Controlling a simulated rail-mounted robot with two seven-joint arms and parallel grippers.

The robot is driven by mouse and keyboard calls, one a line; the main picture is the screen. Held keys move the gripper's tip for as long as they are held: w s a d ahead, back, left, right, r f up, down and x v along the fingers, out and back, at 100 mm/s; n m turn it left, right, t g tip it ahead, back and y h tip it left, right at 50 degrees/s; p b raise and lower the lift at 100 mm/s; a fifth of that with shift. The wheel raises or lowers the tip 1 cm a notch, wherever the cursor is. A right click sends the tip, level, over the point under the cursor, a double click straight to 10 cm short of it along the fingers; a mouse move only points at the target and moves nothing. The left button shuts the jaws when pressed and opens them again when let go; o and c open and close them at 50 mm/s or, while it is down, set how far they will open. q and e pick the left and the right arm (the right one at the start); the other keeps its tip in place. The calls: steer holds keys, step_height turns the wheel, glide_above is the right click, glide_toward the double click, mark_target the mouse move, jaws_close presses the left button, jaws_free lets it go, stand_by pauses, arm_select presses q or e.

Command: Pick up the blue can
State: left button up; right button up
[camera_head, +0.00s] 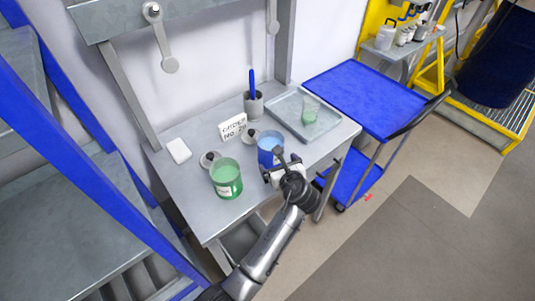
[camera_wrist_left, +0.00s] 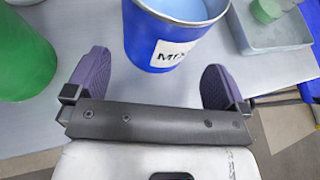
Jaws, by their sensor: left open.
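The blue can (camera_head: 268,142) stands upright on the grey workbench (camera_head: 196,205), near its front edge. It is open at the top and holds light blue contents. In the left wrist view the blue can (camera_wrist_left: 165,45) shows a white label and stands just ahead of the fingers, centred between them. My left gripper (camera_head: 277,168) is open and empty, directly in front of the can. In the left wrist view its two purple-padded fingers (camera_wrist_left: 158,84) are spread wide, one to each side of the can's near face. My right gripper is not in view.
A green can (camera_head: 226,180) stands left of the blue can, with round lids behind. A grey tray (camera_head: 285,103) holding a green-filled beaker (camera_head: 310,112) lies to the right. A sign (camera_head: 232,126) and a cup (camera_head: 254,104) stand behind. A blue cart (camera_head: 365,95) is beyond.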

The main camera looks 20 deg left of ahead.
mark_target(276, 160)
arm_select(q)
steer(key=shift+w+a+f, duration=0.15)
steer(key=shift+w, duration=0.05)
steer(key=shift+b+x, duration=0.7)
steer(key=shift+x, duration=1.5)
steer(key=shift+c, duration=0.5)
steer(key=c, duration=0.7)
steer(key=shift+c, duration=0.7)
steer(key=shift+r, duration=0.35)
